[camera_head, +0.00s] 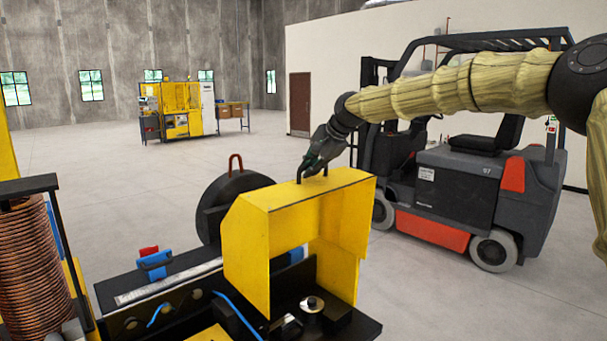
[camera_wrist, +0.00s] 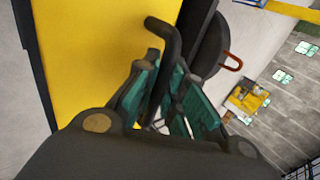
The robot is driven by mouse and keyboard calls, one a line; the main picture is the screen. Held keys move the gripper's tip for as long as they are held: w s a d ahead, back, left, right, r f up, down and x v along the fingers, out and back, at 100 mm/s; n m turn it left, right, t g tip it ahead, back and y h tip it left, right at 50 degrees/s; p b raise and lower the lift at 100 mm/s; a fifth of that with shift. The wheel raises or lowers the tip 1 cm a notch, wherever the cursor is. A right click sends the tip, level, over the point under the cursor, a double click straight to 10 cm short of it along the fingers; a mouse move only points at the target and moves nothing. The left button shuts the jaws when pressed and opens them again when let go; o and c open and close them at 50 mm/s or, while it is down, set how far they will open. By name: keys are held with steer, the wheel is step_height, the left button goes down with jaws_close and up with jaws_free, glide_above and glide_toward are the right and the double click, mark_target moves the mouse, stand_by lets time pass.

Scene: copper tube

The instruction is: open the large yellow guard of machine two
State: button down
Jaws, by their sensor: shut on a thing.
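The large yellow guard (camera_head: 298,215) stands over the right end of the machine's black bed in the head view. Its tools and fittings show below its open lower side. A black bar handle (camera_head: 300,172) is on its top. My gripper (camera_head: 311,168) is at this handle, reaching in from the upper right. In the wrist view the green-padded fingers of my gripper (camera_wrist: 165,105) are shut around the black handle (camera_wrist: 168,42), with the guard's yellow face (camera_wrist: 95,60) behind. The fingers hide part of the handle.
A black disc-shaped cover (camera_head: 232,200) with a red handle stands behind the guard. A copper tube coil (camera_head: 32,265) is at the left. A forklift (camera_head: 460,190) stands to the right. Open floor lies behind, with another yellow machine (camera_head: 178,108) far off.

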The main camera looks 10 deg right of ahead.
steer(key=shift+w+a+r, duration=0.1)
steer(key=shift+w+r, duration=0.05)
steer(key=shift+w, duration=0.05)
stand_by(0.3)
steer(key=c, duration=1.5)
jaws_free()
steer(key=v, duration=1.2)
steer(key=shift+w, duration=0.1)
